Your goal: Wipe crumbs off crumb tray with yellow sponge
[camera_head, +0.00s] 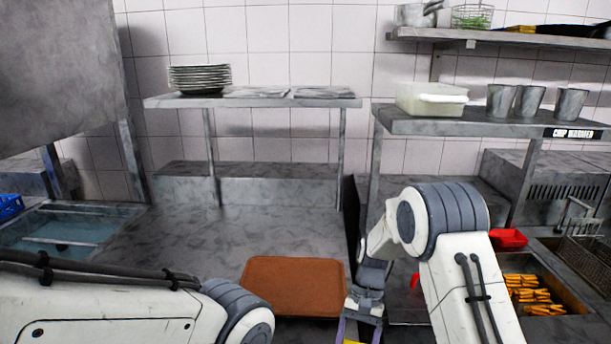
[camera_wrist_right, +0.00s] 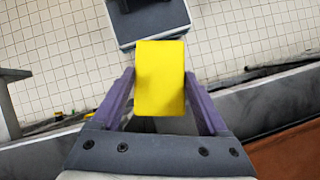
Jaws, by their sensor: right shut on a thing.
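The yellow sponge (camera_wrist_right: 160,80) is between the two purple fingers of my right gripper (camera_wrist_right: 158,95) in the right wrist view. The gripper is shut on it. In the head view my right gripper (camera_head: 359,325) is at the bottom, right of the brown tray (camera_head: 295,284), and only a sliver of the sponge (camera_head: 352,342) shows. The tray lies flat on the counter, apart from the sponge. Its corner also shows in the right wrist view (camera_wrist_right: 292,157). I cannot make out crumbs on it. My left gripper is out of view; only its arm shows.
A red container (camera_head: 508,238) and fries (camera_head: 530,293) in a well are at the right. A sink (camera_head: 62,238) is at the left. A shelf with a plate stack (camera_head: 200,78) stands behind. The counter (camera_head: 190,235) left of the tray is clear.

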